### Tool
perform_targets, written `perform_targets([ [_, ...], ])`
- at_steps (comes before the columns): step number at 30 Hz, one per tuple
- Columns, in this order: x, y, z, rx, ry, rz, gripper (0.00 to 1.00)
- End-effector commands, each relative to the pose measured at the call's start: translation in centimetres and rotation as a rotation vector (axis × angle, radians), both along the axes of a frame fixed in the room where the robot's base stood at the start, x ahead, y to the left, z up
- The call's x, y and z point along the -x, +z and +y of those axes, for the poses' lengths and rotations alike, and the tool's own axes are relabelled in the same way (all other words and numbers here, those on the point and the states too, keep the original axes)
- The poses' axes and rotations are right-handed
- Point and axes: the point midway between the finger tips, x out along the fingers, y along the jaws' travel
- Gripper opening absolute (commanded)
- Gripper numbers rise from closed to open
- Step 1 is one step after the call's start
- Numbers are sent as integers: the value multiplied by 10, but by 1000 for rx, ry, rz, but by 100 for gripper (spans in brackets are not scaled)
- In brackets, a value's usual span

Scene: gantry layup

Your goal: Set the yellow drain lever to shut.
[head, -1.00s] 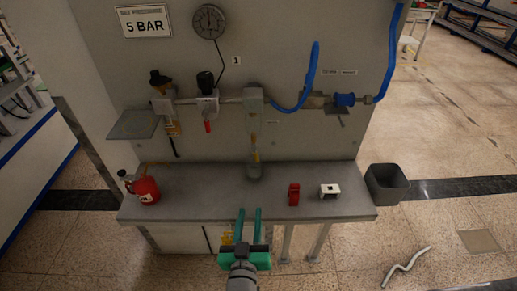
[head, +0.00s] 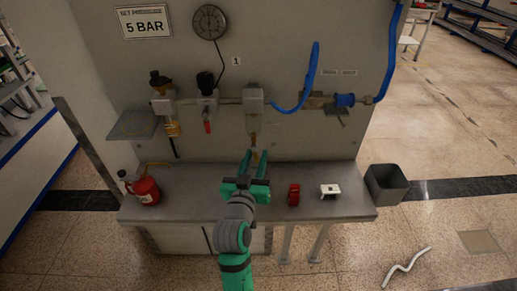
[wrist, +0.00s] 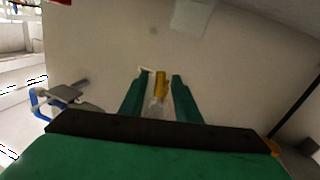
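The yellow drain lever (wrist: 161,84) shows in the wrist view between my two green fingers, pointing roughly along them. In the head view, it hangs below the grey block (head: 253,101) on the panel's pipe and is partly hidden by my gripper. My gripper (head: 254,154) is open, with a finger on either side of the lever. In the wrist view, my gripper (wrist: 159,78) shows gaps beside the lever; I cannot tell if either finger touches it. A pale, clear piece below the lever is partly hidden.
The steel bench (head: 180,208) lies under the panel. It carries a red bottle (head: 145,190), a red block (head: 293,195) and a white bracket (head: 330,191). A pressure gauge (head: 209,21), a red lever (head: 207,126) and a blue hose (head: 312,75) are on the panel. A grey bin (head: 386,184) stands at right.

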Motion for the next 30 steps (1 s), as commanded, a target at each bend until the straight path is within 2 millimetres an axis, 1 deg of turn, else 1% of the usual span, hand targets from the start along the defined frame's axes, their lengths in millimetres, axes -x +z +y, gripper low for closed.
perform_targets([
  [1, -9, 0, -3, -1, -1, 0, 30],
  [3, -19, 1, -5, -2, -1, -1, 30],
  [9, -38, 0, -9, -1, 0, -1, 30],
  [13, -43, 0, -10, 0, 1, 0, 30],
  [20, -44, 0, -10, 0, 1, 0, 30],
  [21, -44, 0, -10, 0, 1, 0, 27],
  [23, -44, 0, -10, 0, 1, 0, 13],
  [24, -44, 0, -10, 0, 1, 0, 3],
  [25, -44, 0, -10, 0, 1, 0, 0],
  [30, -44, 0, -10, 1, 1, 0, 0],
])
